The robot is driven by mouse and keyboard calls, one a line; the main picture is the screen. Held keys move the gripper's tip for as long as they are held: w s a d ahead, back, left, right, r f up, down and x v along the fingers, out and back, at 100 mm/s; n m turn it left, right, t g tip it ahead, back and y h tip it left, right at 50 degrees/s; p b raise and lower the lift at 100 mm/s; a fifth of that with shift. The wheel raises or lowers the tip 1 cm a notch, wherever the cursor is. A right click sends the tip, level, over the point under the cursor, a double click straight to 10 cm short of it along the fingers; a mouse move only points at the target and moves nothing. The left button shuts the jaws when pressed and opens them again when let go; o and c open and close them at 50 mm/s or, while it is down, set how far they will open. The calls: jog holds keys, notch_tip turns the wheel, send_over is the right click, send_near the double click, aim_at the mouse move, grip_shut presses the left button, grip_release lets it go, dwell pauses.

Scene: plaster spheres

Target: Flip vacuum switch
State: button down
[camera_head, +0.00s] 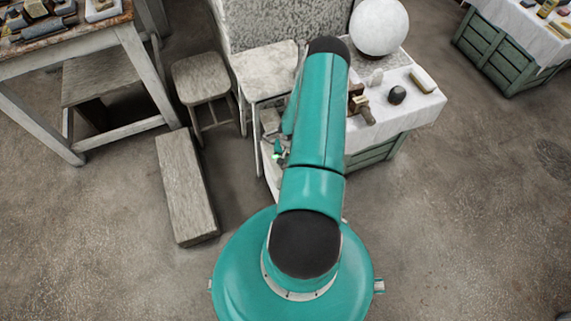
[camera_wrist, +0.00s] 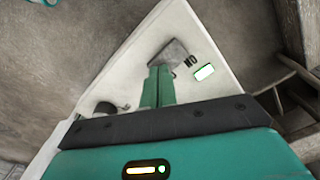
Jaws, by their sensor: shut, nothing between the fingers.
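In the wrist view a white panel (camera_wrist: 222,40) fills the middle, with a small grey switch piece (camera_wrist: 174,52) on it. Beside the switch are dark letters that read "ON" upside down and a lit green-white rectangle (camera_wrist: 205,72). My gripper (camera_wrist: 158,72) is shut and empty, its green fingertips at the near edge of the grey piece. I cannot tell whether they touch it. In the head view my arm hides most of the panel and switch.
In the head view a cloth-covered table (camera_head: 425,108) with a white sphere (camera_head: 379,26) stands right of my arm. A stool (camera_head: 201,78), a wooden block (camera_head: 187,187) and a workbench (camera_head: 70,45) are on the left.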

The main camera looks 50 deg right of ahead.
jog(key=shift+f, duration=0.3)
jog(key=shift+r, duration=3.55)
